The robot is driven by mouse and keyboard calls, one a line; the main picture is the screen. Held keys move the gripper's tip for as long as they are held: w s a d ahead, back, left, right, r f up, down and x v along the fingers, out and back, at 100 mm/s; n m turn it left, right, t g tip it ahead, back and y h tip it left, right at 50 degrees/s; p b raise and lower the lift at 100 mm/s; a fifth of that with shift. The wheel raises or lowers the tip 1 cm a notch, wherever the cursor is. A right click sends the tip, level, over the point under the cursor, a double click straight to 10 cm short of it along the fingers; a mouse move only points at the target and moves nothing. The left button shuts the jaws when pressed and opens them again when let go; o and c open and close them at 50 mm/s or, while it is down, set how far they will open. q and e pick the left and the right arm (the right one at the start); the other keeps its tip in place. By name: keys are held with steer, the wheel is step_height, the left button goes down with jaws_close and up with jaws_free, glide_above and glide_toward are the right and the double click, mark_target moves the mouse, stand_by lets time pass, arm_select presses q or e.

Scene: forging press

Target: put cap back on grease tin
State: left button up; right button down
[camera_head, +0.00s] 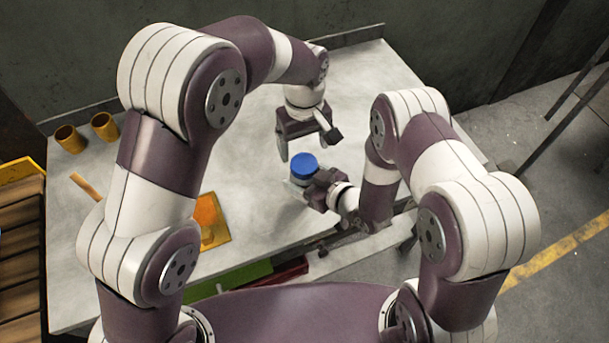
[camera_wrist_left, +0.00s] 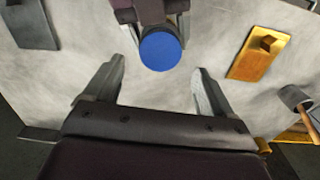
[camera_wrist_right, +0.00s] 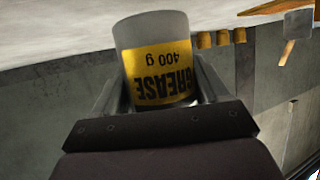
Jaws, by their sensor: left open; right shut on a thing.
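The grease tin (camera_wrist_right: 158,65) has a yellow label, upside down in the right wrist view. My right gripper (camera_wrist_right: 160,88) is shut on its sides. In the head view the blue cap (camera_head: 305,164) shows on top of the tin. The left wrist view shows the cap (camera_wrist_left: 161,51) from above, in front of my right gripper (camera_wrist_left: 150,10). I cannot tell whether it is fully seated. My left gripper (camera_head: 307,142) is open and empty above and behind the cap. Its fingers are spread apart in the left wrist view, and the cap lies beyond their tips, untouched.
An orange plate (camera_head: 211,232) with a small block lies left of the tin. Green (camera_head: 240,276) and red trays line the front edge. The table's back is clear.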

mark_target(304, 163)
arm_select(q)
step_height(304, 163, down, 6)
steer(key=shift+r, duration=0.15)
steer(key=c, duration=1.1)
steer(key=m, duration=0.3)
steer(key=o, duration=1.2)
